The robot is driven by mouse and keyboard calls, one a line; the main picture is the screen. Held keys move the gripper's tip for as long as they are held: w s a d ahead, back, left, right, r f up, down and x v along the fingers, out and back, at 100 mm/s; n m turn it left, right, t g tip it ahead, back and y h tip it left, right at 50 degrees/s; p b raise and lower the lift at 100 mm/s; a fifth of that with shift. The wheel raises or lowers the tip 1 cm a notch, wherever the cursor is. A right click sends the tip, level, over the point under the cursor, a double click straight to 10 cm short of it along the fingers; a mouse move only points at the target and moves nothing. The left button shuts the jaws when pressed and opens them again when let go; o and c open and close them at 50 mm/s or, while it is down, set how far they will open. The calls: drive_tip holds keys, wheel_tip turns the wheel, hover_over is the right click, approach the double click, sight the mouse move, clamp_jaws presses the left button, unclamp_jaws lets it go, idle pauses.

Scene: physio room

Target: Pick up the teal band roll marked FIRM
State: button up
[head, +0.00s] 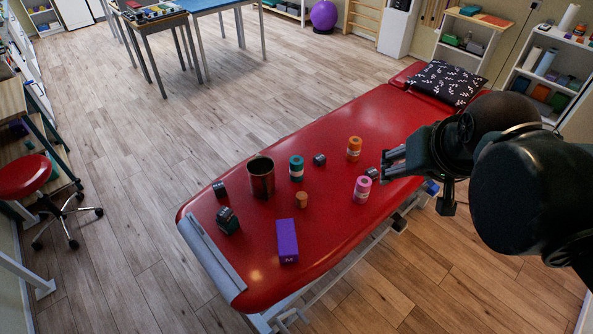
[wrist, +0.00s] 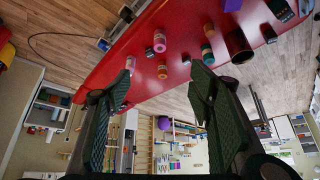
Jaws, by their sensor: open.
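The teal band roll (head: 296,168) stands upright on the red treatment table, right of the metal tumbler. A pale label band is on it, but its wording is too small to read. It also shows in the upside-down wrist view (wrist: 207,53), beyond the tip of the right-hand finger. My gripper (head: 386,165) is open and empty above the table, well to the right of the teal roll. In the wrist view my gripper (wrist: 163,85) has its two fingers wide apart with nothing between them.
Near the teal roll stand the metal tumbler (head: 261,180), an orange roll (head: 354,148), a pink roll (head: 362,189) and a small orange-brown cylinder (head: 301,200). A purple box (head: 287,240) and several small dark pieces lie around. A patterned pillow (head: 441,82) lies at the far end.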

drive_tip(key=w+a+r+m+g+b, duration=0.1)
drive_tip(key=w+a+r, duration=0.1)
drive_tip(key=w, duration=0.3)
drive_tip(key=w+a+r, duration=0.2)
drive_tip(key=w, duration=0.3)
drive_tip(key=m+g+h+b, duration=0.2)
drive_tip(key=m+b, duration=0.1)
drive_tip(key=m, duration=0.1)
hover_over(296, 161)
wheel_tip(296, 161, down, 6)
wheel_tip(296, 161, down, 36)
drive_tip(key=shift+w+a+r, duration=0.1)
drive_tip(key=shift+b+x, duration=0.4)
drive_tip(key=shift+x, duration=0.95)
